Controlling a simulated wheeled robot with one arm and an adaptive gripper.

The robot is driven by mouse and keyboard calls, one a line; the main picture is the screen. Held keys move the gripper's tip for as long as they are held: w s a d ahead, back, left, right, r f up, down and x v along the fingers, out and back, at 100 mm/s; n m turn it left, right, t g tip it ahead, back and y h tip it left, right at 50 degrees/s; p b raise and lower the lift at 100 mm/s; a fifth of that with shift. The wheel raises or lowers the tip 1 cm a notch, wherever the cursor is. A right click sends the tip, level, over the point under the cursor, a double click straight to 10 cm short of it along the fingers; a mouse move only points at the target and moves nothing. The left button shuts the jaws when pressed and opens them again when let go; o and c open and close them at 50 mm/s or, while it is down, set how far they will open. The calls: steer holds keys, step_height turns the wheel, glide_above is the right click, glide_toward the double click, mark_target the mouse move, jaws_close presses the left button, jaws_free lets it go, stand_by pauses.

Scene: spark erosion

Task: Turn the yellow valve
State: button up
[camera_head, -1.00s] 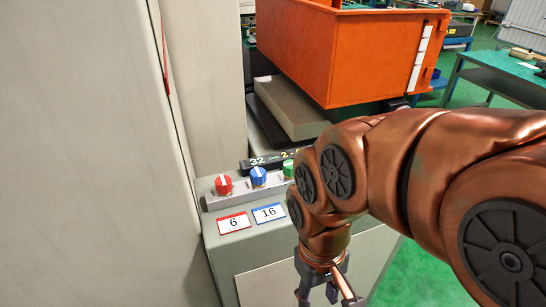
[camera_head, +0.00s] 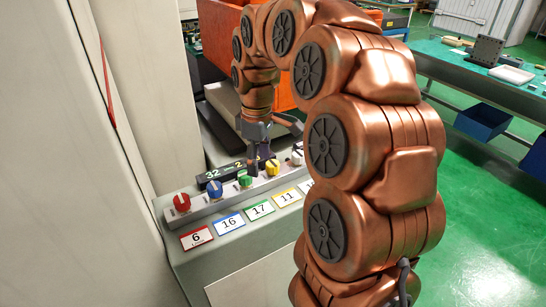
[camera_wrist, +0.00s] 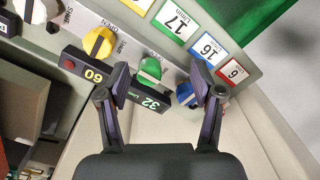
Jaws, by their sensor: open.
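The yellow valve (camera_head: 272,167) is a round knob in a row on the grey panel, between the green knob (camera_head: 245,179) and a white knob (camera_head: 297,155). In the wrist view, the yellow valve (camera_wrist: 99,41) is at upper left, outside my fingers. My gripper (camera_wrist: 160,74) is open and empty, its fingers spread to either side of the green knob (camera_wrist: 150,70). The blue knob (camera_wrist: 186,94) is close to the right finger. In the head view, my gripper (camera_head: 258,154) points down behind the row, close to the green and yellow knobs. Contact cannot be told.
A black display strip (camera_head: 226,173) runs behind the knobs; the wrist view shows 60 by yellow and 32 by green. A red knob (camera_head: 182,202) ends the row at left. Numbered cards (camera_head: 229,223) lie in front. A tall pale wall (camera_head: 60,150) stands left; an orange bin (camera_head: 222,40) is behind.

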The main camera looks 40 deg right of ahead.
steer(key=n, duration=0.1)
glide_above(273, 163)
steer(key=shift+r+p, duration=0.25)
steer(key=shift+p, duration=0.2)
steer(key=shift+f+p, duration=1.3)
steer(key=shift+f, duration=2.6)
steer(key=shift+c, duration=0.3)
steer(key=c, duration=1.1)
